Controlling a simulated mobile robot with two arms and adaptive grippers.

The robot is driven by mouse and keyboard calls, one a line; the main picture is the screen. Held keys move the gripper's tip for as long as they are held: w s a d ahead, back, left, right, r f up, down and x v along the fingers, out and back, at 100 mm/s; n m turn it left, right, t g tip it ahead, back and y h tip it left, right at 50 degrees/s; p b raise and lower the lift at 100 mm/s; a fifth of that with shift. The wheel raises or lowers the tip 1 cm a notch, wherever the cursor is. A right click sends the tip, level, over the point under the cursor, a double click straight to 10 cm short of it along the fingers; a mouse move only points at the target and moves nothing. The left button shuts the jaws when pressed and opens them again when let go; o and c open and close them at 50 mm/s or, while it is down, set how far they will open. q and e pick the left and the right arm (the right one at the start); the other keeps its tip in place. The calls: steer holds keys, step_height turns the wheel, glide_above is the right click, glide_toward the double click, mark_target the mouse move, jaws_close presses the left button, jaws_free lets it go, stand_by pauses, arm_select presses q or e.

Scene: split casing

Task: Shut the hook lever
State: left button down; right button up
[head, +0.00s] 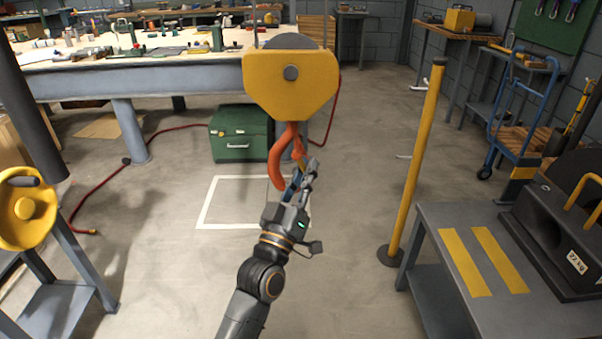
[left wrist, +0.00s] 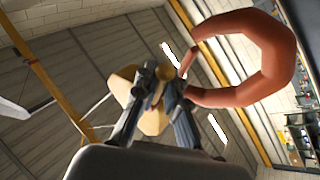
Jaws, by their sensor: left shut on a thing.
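The orange hook (head: 278,165) hangs under a yellow hook block (head: 290,82). Its curved body also shows large at the right in the left wrist view (left wrist: 262,45). My left gripper (head: 307,178) is at the right side of the hook, by its opening. Its fingers are shut on the hook lever (head: 299,152), a small yellowish piece. In the left wrist view the lever's rounded end (left wrist: 168,73) shows between the fingertips. The fingers cover much of the lever, so I cannot tell whether its end touches the hook tip. My right gripper is not in view.
A long workbench (head: 180,68) stands behind, with a green box (head: 240,133) on the floor beside it. A yellow post (head: 415,165) and a low table with yellow stripes (head: 440,225) are at the right.

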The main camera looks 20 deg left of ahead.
arm_select(q)
steer(key=shift+d+r+n+t+y, duration=0.15)
steer(key=shift+n+t+y, duration=0.25)
steer(key=shift+n+y, duration=0.5)
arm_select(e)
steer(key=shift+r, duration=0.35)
arm_select(q)
steer(key=c, duration=1.4)
jaws_free()
steer(key=v, duration=1.2)
